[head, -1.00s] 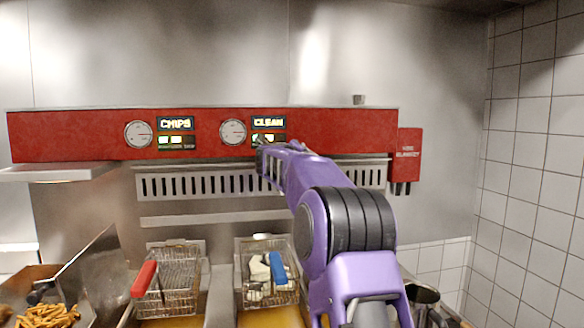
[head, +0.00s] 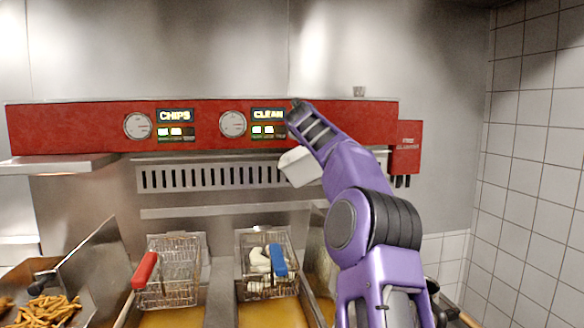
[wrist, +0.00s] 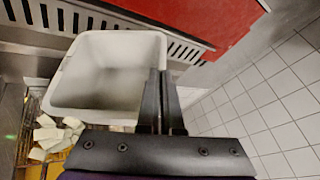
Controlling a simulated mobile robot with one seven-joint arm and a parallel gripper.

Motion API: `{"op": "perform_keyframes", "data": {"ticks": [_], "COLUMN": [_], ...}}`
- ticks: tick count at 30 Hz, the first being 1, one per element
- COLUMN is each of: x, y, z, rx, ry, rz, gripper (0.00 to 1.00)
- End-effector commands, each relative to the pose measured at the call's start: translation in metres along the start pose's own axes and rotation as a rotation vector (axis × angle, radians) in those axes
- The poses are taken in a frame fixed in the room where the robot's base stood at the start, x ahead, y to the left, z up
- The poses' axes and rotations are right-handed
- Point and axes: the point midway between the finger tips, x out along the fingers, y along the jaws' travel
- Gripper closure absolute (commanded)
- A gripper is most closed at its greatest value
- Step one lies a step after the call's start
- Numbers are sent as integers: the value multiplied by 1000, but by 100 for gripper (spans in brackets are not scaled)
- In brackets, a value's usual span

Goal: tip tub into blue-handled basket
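My gripper (wrist: 160,85) is shut on the right-hand rim of a white tub (wrist: 108,70). In the wrist view the tub is tipped so its inside shows, and it looks empty. In the head view the tub (head: 300,166) hangs beside the gripper (head: 300,112), above and to the right of the blue-handled basket (head: 247,280). The basket's blue handle (head: 278,260) points forward. Pale white pieces (head: 259,262) lie in the basket; they also show at the lower left of the wrist view (wrist: 50,135).
A red-handled basket (head: 172,275) stands to the left, looking empty. Both baskets sit over yellowish oil. A tray of chips (head: 45,308) is at the far left. Behind are a red control panel (head: 85,130) and a slotted vent (head: 200,177). A tiled wall (head: 535,180) bounds the right.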

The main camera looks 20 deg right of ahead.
Motion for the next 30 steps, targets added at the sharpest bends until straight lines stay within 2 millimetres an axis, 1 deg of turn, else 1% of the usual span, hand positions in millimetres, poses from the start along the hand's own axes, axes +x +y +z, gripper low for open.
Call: {"op": "perform_keyframes", "data": {"ticks": [9, 11, 15, 18, 21, 30], "x": [1, 3, 11, 15, 16, 16], "y": [-1, -3, -7, -7, -7, -7], "z": [-1, -5, -18, -24, -27, -27], "rx": [26, 78, 267, 376, 431, 439], "ry": [8, 25, 85, 120, 138, 140], "rz": [12, 37, 131, 188, 218, 222], "gripper": [100, 100, 100, 100, 100, 100]}}
